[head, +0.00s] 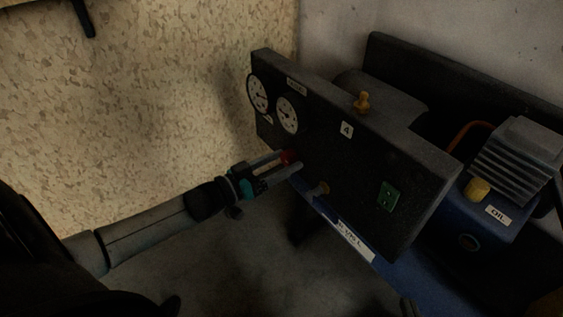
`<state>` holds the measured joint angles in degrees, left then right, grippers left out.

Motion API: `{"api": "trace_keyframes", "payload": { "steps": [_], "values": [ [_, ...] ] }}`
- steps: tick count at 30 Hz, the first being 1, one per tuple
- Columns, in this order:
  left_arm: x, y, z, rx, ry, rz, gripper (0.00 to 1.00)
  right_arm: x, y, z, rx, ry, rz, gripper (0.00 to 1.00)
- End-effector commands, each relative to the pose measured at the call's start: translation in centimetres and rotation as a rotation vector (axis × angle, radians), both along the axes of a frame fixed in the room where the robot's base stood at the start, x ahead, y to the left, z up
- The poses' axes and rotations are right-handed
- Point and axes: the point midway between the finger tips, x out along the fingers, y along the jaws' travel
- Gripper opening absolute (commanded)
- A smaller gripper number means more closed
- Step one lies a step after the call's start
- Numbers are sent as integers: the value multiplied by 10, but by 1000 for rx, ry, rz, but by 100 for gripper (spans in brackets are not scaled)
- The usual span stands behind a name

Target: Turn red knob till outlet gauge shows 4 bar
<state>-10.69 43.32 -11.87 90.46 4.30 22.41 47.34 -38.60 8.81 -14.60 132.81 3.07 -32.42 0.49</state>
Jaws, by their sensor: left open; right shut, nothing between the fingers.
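The red knob (290,156) sits on the lower left of the dark panel's front face. My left gripper (291,162) reaches it from the left. Its fingers are open, with the tips at the knob, one on either side; I cannot tell whether they touch it. The fingers partly hide the knob. Two round white gauges, a left one (258,93) and a right one (287,114), are on the panel above the knob. Their needles and scales are too small to read, and I cannot tell which is the outlet gauge. I cannot make out my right gripper.
The dark panel (330,165) carries a "4" label (347,130), a green switch plate (387,196) and a brass fitting (320,188). A blue compressor (487,222) with a finned head is at right. Bare floor lies below the arm.

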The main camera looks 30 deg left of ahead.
Motion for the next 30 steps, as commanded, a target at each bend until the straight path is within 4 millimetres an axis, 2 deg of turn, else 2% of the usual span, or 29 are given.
{"api": "trace_keyframes", "payload": {
  "steps": [3,23,30],
  "values": [
    [0,0,0,0,0,0,74,0,0,0,0,1,0,0],
    [0,0,0,0,0,0,0,0,0,0,-2,3,0,0],
    [0,0,0,5,-2,-1,0,-1,0,0,-3,5,0,0]
  ]
}}
